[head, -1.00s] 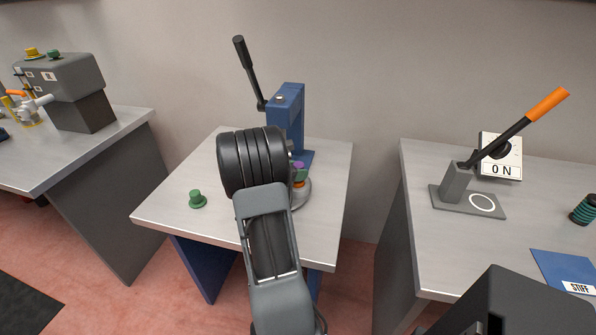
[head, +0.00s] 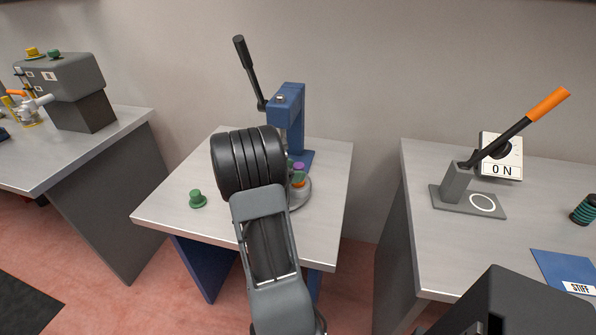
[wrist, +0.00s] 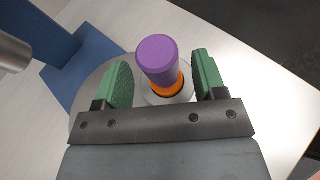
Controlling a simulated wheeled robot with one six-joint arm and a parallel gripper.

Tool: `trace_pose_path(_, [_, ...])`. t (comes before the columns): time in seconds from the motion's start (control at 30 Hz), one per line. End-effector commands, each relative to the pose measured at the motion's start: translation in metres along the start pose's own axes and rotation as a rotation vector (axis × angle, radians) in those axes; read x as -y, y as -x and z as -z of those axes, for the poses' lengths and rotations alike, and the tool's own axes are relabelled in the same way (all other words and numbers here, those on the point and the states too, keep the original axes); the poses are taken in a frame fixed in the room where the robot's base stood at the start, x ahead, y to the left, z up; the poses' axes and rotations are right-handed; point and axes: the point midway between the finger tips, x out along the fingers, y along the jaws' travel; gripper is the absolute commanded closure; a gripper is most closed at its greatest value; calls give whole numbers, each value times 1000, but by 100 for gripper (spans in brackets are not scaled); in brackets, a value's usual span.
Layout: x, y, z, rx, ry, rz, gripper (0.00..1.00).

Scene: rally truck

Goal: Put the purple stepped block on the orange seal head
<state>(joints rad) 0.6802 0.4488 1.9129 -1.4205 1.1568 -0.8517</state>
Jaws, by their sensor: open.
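The purple stepped block (wrist: 157,58) appears to stand on the orange seal head (wrist: 171,88) in the wrist view. Its lower end meets the orange part, but how fully it sits there is hidden. My gripper (wrist: 162,63) is open, with one green finger pad on each side of the block and a visible gap to both. In the head view the purple block (head: 298,166) and the orange seal head (head: 299,182) show only in part, just right of my dark wrist, with a green finger pad near them.
A blue press (head: 287,115) with a black lever stands behind the seal head's grey round base (head: 301,198). A green knob-shaped piece (head: 197,199) stands at the table's left. The right table holds a lever device (head: 457,184) with an orange handle.

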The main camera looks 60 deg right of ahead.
Motion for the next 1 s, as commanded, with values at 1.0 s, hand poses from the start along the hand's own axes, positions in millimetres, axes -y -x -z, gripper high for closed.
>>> trace_pose_path(1.0, [37,156,18,-253,-257,-17,36])
